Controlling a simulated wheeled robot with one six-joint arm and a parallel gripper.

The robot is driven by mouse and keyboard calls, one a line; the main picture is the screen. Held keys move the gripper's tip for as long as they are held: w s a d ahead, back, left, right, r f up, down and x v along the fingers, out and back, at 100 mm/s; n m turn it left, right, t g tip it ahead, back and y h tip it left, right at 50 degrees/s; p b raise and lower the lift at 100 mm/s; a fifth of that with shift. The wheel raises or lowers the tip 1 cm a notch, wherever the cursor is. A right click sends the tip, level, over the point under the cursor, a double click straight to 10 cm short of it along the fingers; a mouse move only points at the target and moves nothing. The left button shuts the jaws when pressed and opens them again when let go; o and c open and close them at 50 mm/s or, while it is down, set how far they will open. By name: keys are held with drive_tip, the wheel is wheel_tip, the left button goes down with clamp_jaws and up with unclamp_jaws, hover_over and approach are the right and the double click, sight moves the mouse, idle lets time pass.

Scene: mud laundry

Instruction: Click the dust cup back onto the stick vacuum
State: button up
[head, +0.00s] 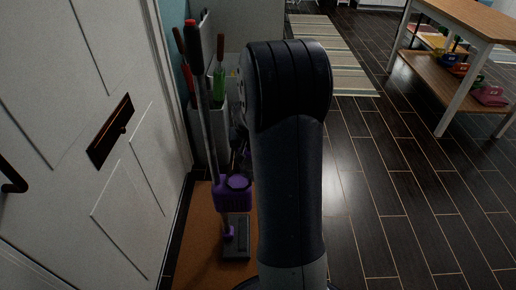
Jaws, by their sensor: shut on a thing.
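The stick vacuum (205,105) stands upright and slightly tilted by the white door at left. Its long grey tube has a dark grip with a red tip at the top. The grey floor head (236,243) with a purple joint rests on a brown mat. My arm's large dark link fills the middle of the view. My gripper is hidden behind it, so its hold and its contact with the vacuum cannot be seen.
The white door (105,130) with a dark handle is close on the left. A grey bin (207,128) with red- and green-handled tools stands behind the vacuum. The brown mat (195,240) lies below. A wooden shelf table (455,75) is at right. Dark floor between is clear.

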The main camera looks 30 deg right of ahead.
drive_tip(key=shift+w+a+f+b, duration=0.6)
drive_tip(key=shift+a+f, duration=0.1)
drive_tip(key=shift+a, duration=0.2)
drive_tip(key=shift+w+a+f+b, duration=0.45)
drive_tip(key=shift+a+f+b, duration=0.2)
drive_tip(key=shift+a, duration=0.2)
drive_tip(key=shift+f+b, duration=0.9)
drive_tip(key=shift+f, duration=0.25)
idle(1.8)
drive_tip(key=o, duration=1.4)
drive_tip(key=shift+c, duration=0.2)
drive_tip(key=shift+r, duration=0.15)
wheel_tip(320, 180, up, 6)
drive_tip(key=p, duration=0.4)
drive_tip(key=shift+p, duration=0.3)
drive_tip(key=shift+s+a+f, duration=0.1)
drive_tip(key=shift+s+f, duration=0.05)
drive_tip(key=shift+f, duration=0.05)
idle(0.4)
